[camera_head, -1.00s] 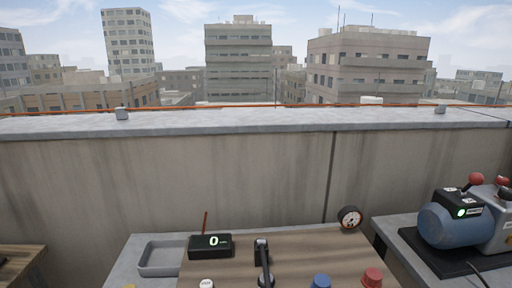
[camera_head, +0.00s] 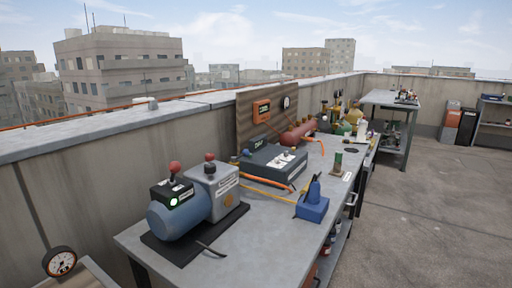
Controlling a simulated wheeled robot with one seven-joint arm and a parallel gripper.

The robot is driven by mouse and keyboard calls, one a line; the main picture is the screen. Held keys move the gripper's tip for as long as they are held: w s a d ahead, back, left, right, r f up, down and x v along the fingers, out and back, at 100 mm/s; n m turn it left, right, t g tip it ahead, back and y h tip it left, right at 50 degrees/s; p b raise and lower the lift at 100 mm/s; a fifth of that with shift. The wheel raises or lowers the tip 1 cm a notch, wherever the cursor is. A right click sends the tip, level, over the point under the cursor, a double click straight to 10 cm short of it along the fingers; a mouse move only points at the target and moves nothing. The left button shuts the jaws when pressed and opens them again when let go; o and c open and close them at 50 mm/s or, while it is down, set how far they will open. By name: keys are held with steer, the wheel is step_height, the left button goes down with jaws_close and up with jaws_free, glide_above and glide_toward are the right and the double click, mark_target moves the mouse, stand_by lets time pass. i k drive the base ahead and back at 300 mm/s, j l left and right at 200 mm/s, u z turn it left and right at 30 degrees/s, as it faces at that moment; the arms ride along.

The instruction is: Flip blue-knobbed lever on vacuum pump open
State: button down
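The vacuum pump (camera_head: 190,205) stands on a black base plate at the near left end of the grey bench. It has a blue cylindrical motor (camera_head: 172,216) and a grey body (camera_head: 212,184). A black switch box (camera_head: 172,194) with a lit green light sits on the motor and carries a red-knobbed lever (camera_head: 174,168). A second lever with a dark red knob (camera_head: 209,157) rises from the grey body. I cannot clearly make out a blue-knobbed lever on the pump. My gripper is not in view.
The grey bench (camera_head: 270,230) also holds a dark case (camera_head: 273,166), a blue holder (camera_head: 312,207), hoses and a red cylinder (camera_head: 298,133). A round gauge (camera_head: 60,262) is at the lower left. A concrete parapet runs behind; open roof floor (camera_head: 420,215) lies right.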

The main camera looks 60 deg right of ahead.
mark_target(245, 153)
steer(key=l, duration=0.55)
steer(key=k+l+u, duration=0.1)
steer(key=l, duration=0.45)
steer(key=k+l, duration=0.1)
steer(key=l, duration=0.45)
steer(key=k+l+u, duration=0.1)
steer(key=l, duration=0.45)
steer(key=k+l, duration=0.1)
steer(key=l, duration=0.45)
